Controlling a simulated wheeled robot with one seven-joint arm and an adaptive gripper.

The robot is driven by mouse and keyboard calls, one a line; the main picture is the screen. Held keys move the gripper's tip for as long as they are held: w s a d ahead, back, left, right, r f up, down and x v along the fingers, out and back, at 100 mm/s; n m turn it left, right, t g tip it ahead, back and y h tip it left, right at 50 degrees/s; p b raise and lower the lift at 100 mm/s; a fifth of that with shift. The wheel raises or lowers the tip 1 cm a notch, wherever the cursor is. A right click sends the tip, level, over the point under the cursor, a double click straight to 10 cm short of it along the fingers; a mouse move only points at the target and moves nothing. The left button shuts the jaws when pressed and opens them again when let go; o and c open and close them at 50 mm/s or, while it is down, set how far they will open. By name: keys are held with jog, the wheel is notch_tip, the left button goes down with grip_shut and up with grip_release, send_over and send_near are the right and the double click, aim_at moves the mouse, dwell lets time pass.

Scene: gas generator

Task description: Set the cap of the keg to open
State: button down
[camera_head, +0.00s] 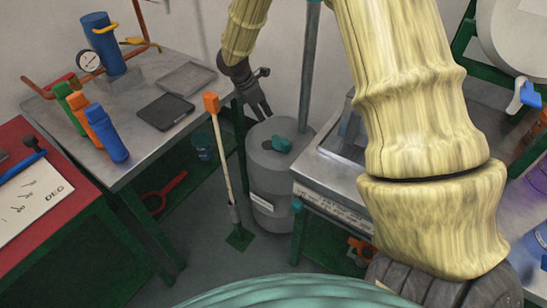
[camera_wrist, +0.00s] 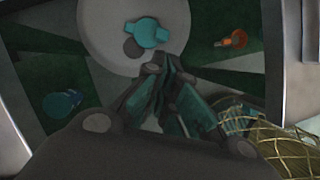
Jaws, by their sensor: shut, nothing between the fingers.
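The grey keg (camera_head: 268,178) stands on the floor between the left table and the right bench. Its teal cap (camera_head: 281,144) sits on the keg's top. In the wrist view the teal cap (camera_wrist: 147,33) lies on the pale keg top (camera_wrist: 104,28), with a dark round spot beside it. My gripper (camera_head: 265,112) is above the keg's top, behind and left of the cap in the head view. Its fingers also show in the wrist view (camera_wrist: 165,75), just below the cap in the picture. The fingers are shut and empty, apart from the cap.
A grey table (camera_head: 150,88) with bottles and dark plates stands left of the keg. The right bench (camera_head: 325,165) stands close to the keg's right side. An orange-topped pole (camera_head: 222,150) rises just left of the keg. A vertical pipe (camera_head: 309,70) stands behind it.

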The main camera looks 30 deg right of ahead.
jog(key=b, duration=0.7)
send_near(282, 142)
jog(key=a, duration=0.4)
jog(key=x, duration=0.9)
jog(key=shift+s+d+f+b, duration=0.1)
jog(key=shift+d+f+b, duration=0.1)
jog(key=shift+f+b, duration=0.15)
jog(key=shift+r, duration=0.1)
